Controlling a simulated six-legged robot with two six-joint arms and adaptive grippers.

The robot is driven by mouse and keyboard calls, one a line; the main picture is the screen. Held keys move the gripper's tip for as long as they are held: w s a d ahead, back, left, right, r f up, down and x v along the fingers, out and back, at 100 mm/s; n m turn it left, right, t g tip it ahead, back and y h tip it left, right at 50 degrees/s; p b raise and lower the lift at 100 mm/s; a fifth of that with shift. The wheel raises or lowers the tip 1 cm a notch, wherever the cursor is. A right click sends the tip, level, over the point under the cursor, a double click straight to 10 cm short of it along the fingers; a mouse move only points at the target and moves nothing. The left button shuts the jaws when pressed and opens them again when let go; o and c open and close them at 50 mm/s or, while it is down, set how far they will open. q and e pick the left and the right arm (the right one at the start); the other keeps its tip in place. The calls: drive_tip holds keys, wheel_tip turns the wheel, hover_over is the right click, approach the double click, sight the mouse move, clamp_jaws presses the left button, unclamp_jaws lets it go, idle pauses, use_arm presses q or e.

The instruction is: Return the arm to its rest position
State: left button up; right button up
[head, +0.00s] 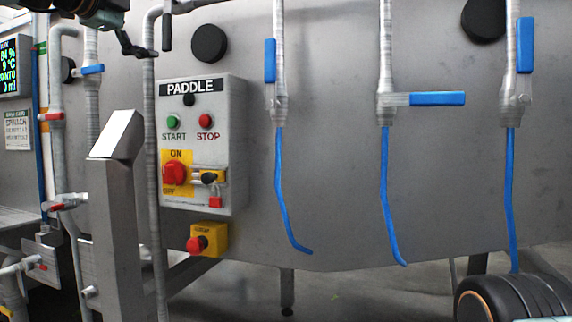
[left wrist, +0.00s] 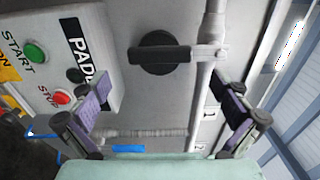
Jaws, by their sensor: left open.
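My left gripper (head: 143,48) is at the top left of the head view, with its arm coming in from the upper edge. In the left wrist view, the gripper (left wrist: 165,95) has its two purple-padded fingers spread wide apart, with nothing between them. It is in front of the steel tank wall, above and left of the PADDLE control box (head: 203,140). That box also shows at the left of the wrist view (left wrist: 100,45). My right gripper is out of view.
A vertical pipe (head: 151,100) runs close to my left gripper. A black round disc (head: 209,43) sits on the wall above the box. Blue-handled valves (head: 437,99) with blue hoses (head: 387,190) hang to the right. A steel post (head: 120,200) stands in front at left.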

sight(168, 30)
use_arm(q)
drive_tip(key=shift+x, duration=1.75)
